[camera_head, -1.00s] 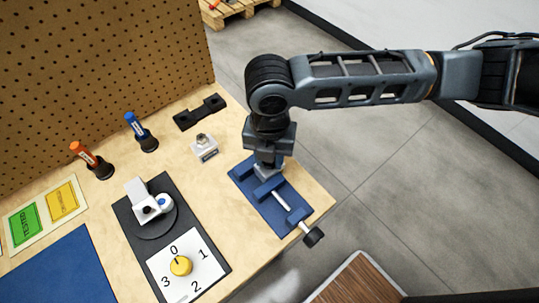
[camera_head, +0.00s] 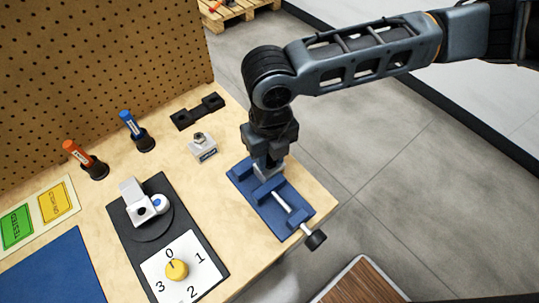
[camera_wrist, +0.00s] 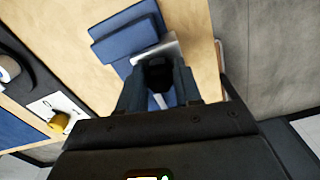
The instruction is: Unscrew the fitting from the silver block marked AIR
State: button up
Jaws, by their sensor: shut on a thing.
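A silver block (camera_head: 268,173) sits in the blue vise (camera_head: 268,203) near the table's right edge; it also shows in the wrist view (camera_wrist: 160,50). My gripper (camera_head: 265,160) points down over this block. Its fingers (camera_wrist: 158,88) are shut on the fitting at the block's top, which they mostly hide. A second silver block (camera_head: 203,152) with a blue label and a metal fitting (camera_head: 200,138) stands free on the table to the left of the vise. The labels are too small or hidden to read, so I cannot tell which block says AIR.
The vise screw and its black knob (camera_head: 316,240) stick out past the table edge. A dark plate with a white device (camera_head: 140,203) and a yellow dial (camera_head: 177,269) lies to the left. A pegboard (camera_head: 90,80) backs the table.

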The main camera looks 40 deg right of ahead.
jog(key=shift+n, duration=1.2)
jog(key=shift+r, duration=0.2)
jog(key=shift+r+p, duration=1.75)
jog(key=shift+r, duration=0.6)
